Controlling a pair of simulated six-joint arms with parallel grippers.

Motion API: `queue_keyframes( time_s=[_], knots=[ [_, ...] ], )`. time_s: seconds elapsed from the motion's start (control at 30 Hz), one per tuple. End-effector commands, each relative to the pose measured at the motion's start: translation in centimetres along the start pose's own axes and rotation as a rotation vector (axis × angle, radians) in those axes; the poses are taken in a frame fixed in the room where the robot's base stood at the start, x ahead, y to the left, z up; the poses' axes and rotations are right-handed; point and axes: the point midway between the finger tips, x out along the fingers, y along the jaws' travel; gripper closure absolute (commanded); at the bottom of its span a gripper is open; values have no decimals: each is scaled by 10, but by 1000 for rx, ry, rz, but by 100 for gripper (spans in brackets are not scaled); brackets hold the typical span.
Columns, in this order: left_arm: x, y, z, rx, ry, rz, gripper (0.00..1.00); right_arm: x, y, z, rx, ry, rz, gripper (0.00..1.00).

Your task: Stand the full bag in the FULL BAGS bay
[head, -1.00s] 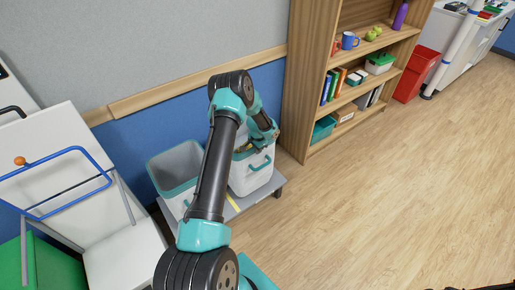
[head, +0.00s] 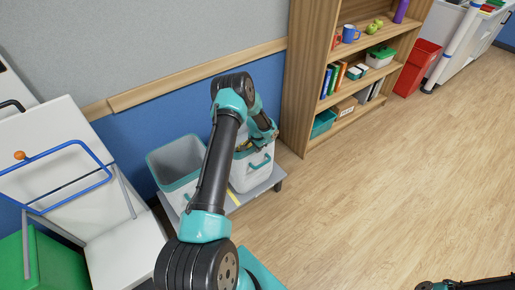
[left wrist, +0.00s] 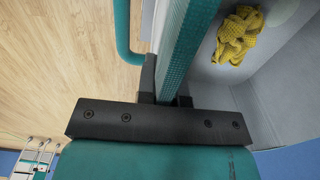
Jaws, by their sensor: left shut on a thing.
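The full bag (head: 252,168) is white with a teal rim and handle and stands on a low grey platform beside the wall. Something yellow shows in its top. My left gripper (head: 266,137) is at its rim, partly hidden by its own wrist. In the left wrist view my left gripper (left wrist: 167,92) is shut on the teal rim (left wrist: 185,45). A crumpled yellow cloth (left wrist: 239,35) and a pale round thing lie inside the grey bag. No FULL BAGS label is readable. My right gripper is not visible; only part of my right arm shows at the bottom right.
A second grey, teal-rimmed bag (head: 176,162) stands open to the left on the platform (head: 262,187), with a yellow strip between them. A wooden shelf (head: 298,80) stands to the right. Floor at right is clear.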

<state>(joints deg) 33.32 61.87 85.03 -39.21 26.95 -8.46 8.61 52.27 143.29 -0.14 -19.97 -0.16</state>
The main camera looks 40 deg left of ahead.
Motion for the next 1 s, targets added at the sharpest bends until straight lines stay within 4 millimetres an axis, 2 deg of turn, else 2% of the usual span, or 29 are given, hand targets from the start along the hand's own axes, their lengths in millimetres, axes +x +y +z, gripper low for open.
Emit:
queue_keyframes(
  time_s=[0.07,0.1,0.33,0.73,0.87,1.0],
  knots=[
    [0,-1,-1,0,3,-3,100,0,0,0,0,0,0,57],
    [2,0,0,0,0,0,90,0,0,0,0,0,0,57],
    [2,0,0,0,0,0,68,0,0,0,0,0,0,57],
    [-5,0,0,0,0,0,67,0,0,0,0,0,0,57],
    [-19,0,0,0,0,0,67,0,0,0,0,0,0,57],
    [-43,0,-1,1,2,-2,67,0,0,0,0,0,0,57]
  ],
)
